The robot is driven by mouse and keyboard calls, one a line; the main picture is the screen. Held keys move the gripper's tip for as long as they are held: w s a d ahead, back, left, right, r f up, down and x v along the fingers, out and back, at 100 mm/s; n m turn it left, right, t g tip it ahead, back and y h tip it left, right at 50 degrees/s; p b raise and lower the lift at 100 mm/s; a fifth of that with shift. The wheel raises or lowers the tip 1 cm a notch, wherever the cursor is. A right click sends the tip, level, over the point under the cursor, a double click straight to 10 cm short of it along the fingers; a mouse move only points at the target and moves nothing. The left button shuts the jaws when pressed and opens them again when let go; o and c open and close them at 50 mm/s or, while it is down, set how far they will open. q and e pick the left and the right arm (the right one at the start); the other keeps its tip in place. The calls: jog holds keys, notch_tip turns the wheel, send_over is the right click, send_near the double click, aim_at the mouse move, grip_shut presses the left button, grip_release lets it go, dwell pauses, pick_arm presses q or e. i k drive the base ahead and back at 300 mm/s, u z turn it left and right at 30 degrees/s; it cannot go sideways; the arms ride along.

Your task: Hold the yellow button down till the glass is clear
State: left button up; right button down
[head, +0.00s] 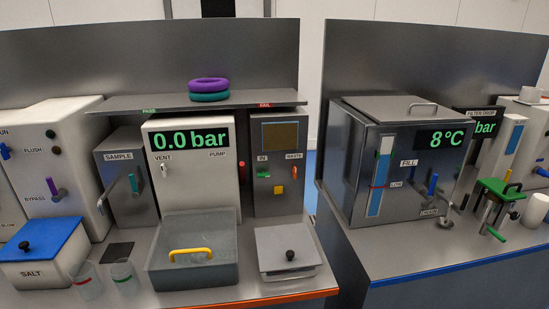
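A green handle (263,172) under the IN label and an orange-red one (294,171) under the WASTE label sit between window and button. Nothing touches the button. Neither of my grippers shows in the head view.
A lidded grey box (288,252) with a black knob stands below the cabinet. Left of it is a tub (193,272) with a yellow handle. Two drinking glasses (122,277) stand further left. A shelf (150,103) holds purple and teal rings (209,86). A gap separates the right-hand counter.

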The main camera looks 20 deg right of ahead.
aim_at(278, 190)
jog(key=k, duration=0.5)
jog(key=z, duration=1.8)
jog(key=i, duration=1.4)
jog(key=u, duration=2.1)
